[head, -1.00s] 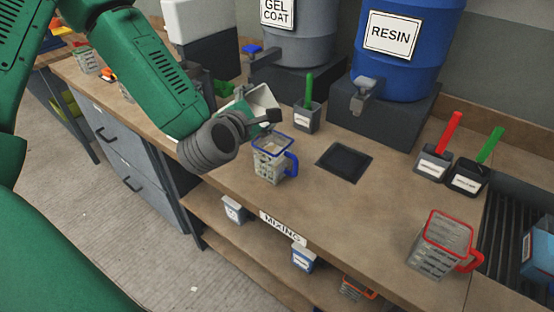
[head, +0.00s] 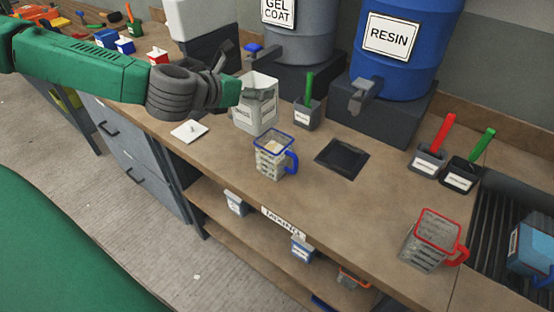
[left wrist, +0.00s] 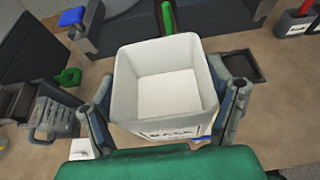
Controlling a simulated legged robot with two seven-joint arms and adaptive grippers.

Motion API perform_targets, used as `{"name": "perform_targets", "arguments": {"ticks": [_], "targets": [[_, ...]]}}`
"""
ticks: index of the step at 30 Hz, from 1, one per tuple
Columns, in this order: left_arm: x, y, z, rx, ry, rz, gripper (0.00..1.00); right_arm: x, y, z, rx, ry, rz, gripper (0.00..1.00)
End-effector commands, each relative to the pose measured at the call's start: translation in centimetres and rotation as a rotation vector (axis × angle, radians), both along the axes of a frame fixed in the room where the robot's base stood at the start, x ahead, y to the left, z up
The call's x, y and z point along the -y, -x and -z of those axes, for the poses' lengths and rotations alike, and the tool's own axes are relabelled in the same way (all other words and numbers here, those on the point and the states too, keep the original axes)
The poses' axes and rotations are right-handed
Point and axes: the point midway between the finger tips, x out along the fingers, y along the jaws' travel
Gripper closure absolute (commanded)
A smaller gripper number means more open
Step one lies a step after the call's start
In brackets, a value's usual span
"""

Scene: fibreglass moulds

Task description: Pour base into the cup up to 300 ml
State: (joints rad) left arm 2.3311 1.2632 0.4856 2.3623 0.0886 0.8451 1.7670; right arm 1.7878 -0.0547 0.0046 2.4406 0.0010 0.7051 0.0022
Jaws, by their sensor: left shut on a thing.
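My left gripper (head: 240,90) is shut on the white square container (head: 254,115), which is upright behind and left of the cup. I cannot tell if its base touches the bench. The left wrist view shows the container (left wrist: 165,85) from above, its label reading BASE, with a finger on either side; its inside is white and the level is unclear. The clear cup (head: 272,158) with blue rim and handle stands upright on the bench with pale contents inside; its level is too small to read. My right gripper is not in view.
A white lid (head: 189,131) lies left of the cup. A dark square pad (head: 342,157) is to its right. A grey pot (head: 307,115) with a green handle stands behind. A red-rimmed cup (head: 433,240) is at the front right. The resin drum (head: 405,50) stands at the back.

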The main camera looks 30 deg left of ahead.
Motion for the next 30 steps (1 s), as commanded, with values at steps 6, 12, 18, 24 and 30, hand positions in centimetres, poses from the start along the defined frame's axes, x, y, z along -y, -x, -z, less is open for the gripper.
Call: {"name": "perform_targets", "arguments": {"ticks": [6,12,18,24,30], "targets": [[0.1,-0.1,-0.4,0.006,-0.005,0.002,0.76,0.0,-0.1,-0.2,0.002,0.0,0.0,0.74],[0.2,-0.1,-0.4,0.007,-0.007,0.002,0.76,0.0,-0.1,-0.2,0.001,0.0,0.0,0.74],[0.1,-0.1,-0.8,0.008,-0.007,0.002,0.76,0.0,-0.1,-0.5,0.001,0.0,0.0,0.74],[0.1,-0.1,-2.6,0.008,-0.007,0.002,0.76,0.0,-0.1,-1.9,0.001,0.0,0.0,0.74],[0.1,-0.1,-4.3,0.008,-0.007,0.002,0.76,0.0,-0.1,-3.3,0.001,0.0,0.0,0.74]]}}
